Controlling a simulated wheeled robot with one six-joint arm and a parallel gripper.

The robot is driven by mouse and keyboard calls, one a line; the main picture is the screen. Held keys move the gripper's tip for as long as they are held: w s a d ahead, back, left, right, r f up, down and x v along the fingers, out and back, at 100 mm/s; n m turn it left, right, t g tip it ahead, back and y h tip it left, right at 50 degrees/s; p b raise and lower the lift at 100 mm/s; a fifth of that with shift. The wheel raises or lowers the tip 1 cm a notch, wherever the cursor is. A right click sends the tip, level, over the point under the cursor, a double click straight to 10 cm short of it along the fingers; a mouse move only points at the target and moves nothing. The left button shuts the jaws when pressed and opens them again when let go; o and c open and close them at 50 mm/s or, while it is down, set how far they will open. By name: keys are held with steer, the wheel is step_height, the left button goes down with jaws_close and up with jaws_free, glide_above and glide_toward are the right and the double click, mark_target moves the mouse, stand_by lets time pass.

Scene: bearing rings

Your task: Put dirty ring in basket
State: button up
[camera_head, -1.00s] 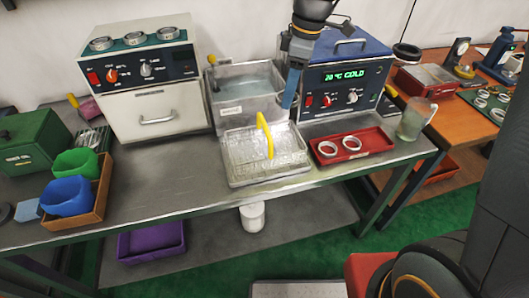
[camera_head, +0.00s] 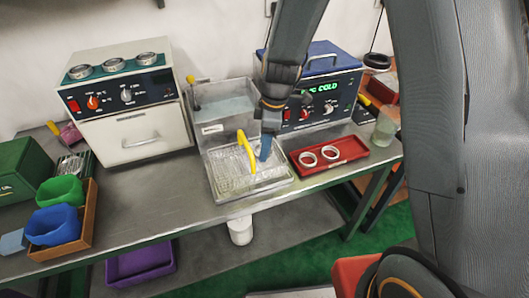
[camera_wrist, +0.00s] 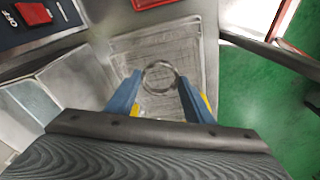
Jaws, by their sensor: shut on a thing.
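My gripper (camera_head: 265,150) points down above the right part of the wire basket (camera_head: 226,180), close to its yellow handle (camera_head: 246,152). In the wrist view its blue fingers (camera_wrist: 160,80) are shut on a grey ring (camera_wrist: 160,91), held over the mesh of the basket (camera_wrist: 180,40). The ring is mostly hidden by the fingers in the head view. How dirty it is cannot be told at this size. The basket stands on a metal tray on the bench.
A red tray (camera_head: 348,146) with two bright rings stands right of the basket. A clear water tank (camera_head: 212,127) is behind it, and the blue-lidded machine (camera_head: 345,88) behind right.

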steer(key=shift+f+p, duration=0.4)
steer(key=shift+f, duration=1.55)
steer(key=shift+f, duration=0.2)
steer(key=o, duration=1)
steer(key=shift+r, duration=0.1)
steer(key=shift+r, duration=0.15)
step_height(320, 180, up, 12)
steer(key=d+b, duration=0.2)
steer(key=b, duration=0.1)
steer(key=s+d+m, duration=0.4)
steer(key=s+m, duration=0.1)
steer(key=s+d+m+h, duration=0.1)
steer(key=s+d+m, duration=0.3)
steer(key=s+m, duration=0.1)
steer(key=s+d+m+t, duration=0.1)
steer(key=s+d+m, duration=0.3)
steer(key=s+m, duration=0.1)
steer(key=shift+s+d+f+m+h, duration=0.15)
steer(key=shift+m+h, duration=0.25)
steer(key=shift+m, duration=0.5)
